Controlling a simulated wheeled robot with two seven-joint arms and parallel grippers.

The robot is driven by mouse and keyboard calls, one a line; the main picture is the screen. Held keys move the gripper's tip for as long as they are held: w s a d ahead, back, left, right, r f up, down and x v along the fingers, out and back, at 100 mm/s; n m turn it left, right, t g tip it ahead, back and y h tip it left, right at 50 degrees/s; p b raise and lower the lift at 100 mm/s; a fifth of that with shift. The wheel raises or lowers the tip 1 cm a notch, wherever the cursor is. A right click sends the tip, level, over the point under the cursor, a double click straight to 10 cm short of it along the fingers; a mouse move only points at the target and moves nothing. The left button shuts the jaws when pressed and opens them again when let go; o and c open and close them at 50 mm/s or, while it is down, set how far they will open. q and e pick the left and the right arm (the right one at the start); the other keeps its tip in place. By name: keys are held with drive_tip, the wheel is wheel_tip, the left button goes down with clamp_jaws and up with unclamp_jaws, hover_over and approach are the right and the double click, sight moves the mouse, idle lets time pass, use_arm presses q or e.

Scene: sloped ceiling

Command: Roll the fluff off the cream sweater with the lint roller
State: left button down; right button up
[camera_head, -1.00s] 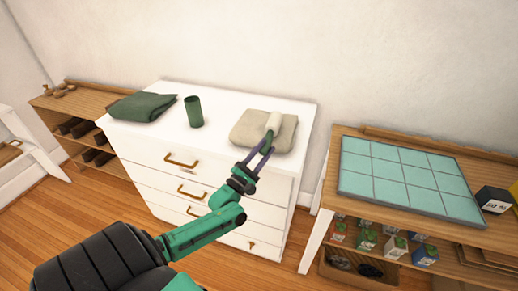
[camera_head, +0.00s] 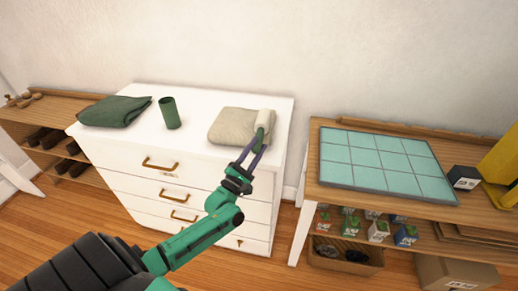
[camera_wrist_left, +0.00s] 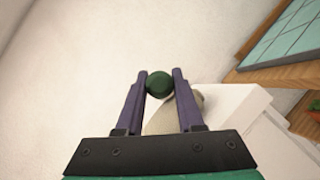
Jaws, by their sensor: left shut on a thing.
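The cream sweater (camera_head: 228,125) lies folded on top of the white chest of drawers, toward its right end. My left gripper (camera_head: 256,144) is shut on the dark green handle of the lint roller (camera_head: 264,119). The roller's white head is at the sweater's right side; I cannot tell whether it touches the cloth. In the left wrist view the handle's round end (camera_wrist_left: 159,84) sits between the two purple fingers, with part of the sweater (camera_wrist_left: 180,118) behind. No fluff can be made out at this size. My right gripper is in neither view.
The white chest of drawers (camera_head: 190,105) also holds a folded green cloth (camera_head: 115,111) and a green cup (camera_head: 170,113). A wooden bench (camera_head: 460,208) with a teal tiled mat (camera_head: 380,160) stands to the right, a shoe rack (camera_head: 35,128) to the left.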

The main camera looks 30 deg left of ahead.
use_arm(q)
drive_tip(key=shift+s+a+b, duration=0.65)
drive_tip(key=shift+s+a, duration=1.1)
drive_tip(key=shift+a, duration=2.35)
drive_tip(key=shift+s+a+b, duration=0.6)
drive_tip(key=shift+s+a, duration=1.1)
drive_tip(key=shift+a, duration=2.4)
drive_tip(key=w+d+p, duration=0.1)
drive_tip(key=w+d, duration=0.1)
drive_tip(key=d, duration=0.4)
drive_tip(key=w+d, duration=0.3)
drive_tip(key=d, duration=0.2)
drive_tip(key=w+d+p, duration=0.1)
drive_tip(key=w+d, duration=0.1)
drive_tip(key=d, duration=0.4)
drive_tip(key=shift+w+d+f+p, duration=0.1)
drive_tip(key=shift+w+d+p, duration=0.1)
drive_tip(key=shift+d+p, duration=0.15)
wheel_tip(320, 180, up, 8)
drive_tip(key=p, duration=0.7)
